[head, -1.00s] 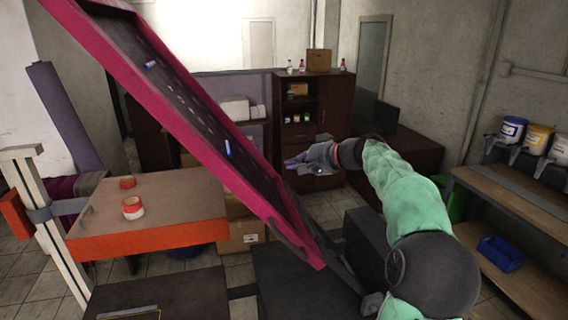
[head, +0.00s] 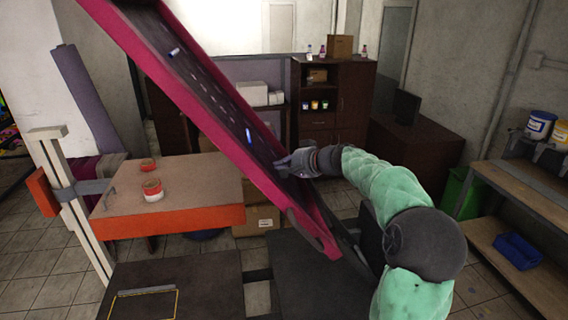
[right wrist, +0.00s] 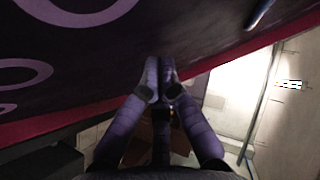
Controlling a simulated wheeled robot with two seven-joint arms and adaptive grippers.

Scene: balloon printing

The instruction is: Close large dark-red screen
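The large dark-red screen (head: 203,118) stands raised and steeply tilted, its high end at the upper left and its low end above the dark platen. Its dark inner face carries small pale marks and blue-and-white pieces. My right gripper (head: 283,163) is at the screen's right side, near its lower part. In the right wrist view the screen (right wrist: 90,60) fills the upper left, and my right gripper's fingers (right wrist: 160,72) are together and empty, close to its face. I cannot tell whether they touch it. My left gripper is out of view.
An orange-edged table (head: 175,222) with two red-and-white tape rolls stands left of the screen. Dark flat platens (head: 320,285) lie below it. A shelf (head: 520,195) with paint tubs and a blue bin (head: 517,250) stands at the right. Dark cabinets (head: 335,110) are behind.

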